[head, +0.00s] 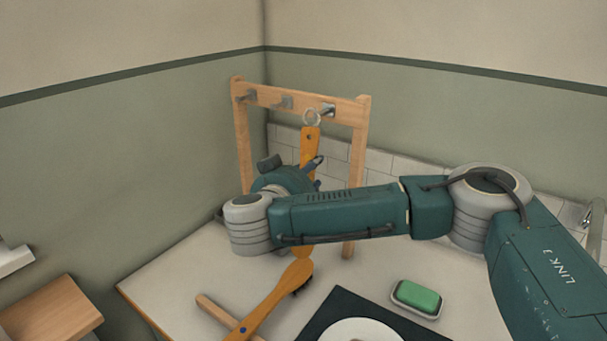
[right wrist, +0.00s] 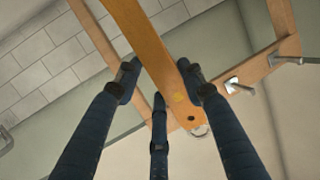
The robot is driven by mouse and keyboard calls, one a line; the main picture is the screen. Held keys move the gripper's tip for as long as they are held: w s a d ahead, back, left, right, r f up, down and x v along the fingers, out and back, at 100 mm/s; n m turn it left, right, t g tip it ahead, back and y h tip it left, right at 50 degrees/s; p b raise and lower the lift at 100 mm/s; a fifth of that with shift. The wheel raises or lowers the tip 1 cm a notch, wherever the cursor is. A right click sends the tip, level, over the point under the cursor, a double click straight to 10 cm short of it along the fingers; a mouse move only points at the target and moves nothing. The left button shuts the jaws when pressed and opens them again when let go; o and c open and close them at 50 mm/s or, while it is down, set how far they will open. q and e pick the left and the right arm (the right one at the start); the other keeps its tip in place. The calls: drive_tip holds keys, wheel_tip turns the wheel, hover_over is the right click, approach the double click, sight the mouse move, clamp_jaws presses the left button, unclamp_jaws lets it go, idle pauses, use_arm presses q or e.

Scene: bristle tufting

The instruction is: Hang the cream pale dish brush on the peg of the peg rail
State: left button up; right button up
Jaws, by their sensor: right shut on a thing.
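The handle also shows in the right wrist view (right wrist: 152,45), between the fingers of the gripper (right wrist: 160,85). The wooden peg rail (head: 300,104) carries three grey pegs. My left gripper is out of view.
A green soap in a dish (head: 417,299) and a white plate (head: 360,331) on a dark mat stand at the front. Walls close in behind the rail.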

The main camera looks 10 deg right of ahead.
drive_tip(key=shift+w+d, duration=0.6)
drive_tip(key=shift+d, duration=0.1)
drive_tip(key=shift+w+d+f, duration=0.1)
drive_tip(key=shift+w+f, duration=0.05)
drive_tip(key=shift+f, duration=0.15)
drive_tip(key=shift+w+d+f+b, duration=0.1)
drive_tip(key=shift+w+d+b, duration=0.1)
drive_tip(key=shift+b, duration=0.2)
drive_tip(key=o, duration=1.5)
drive_tip(key=shift+s+a, duration=0.1)
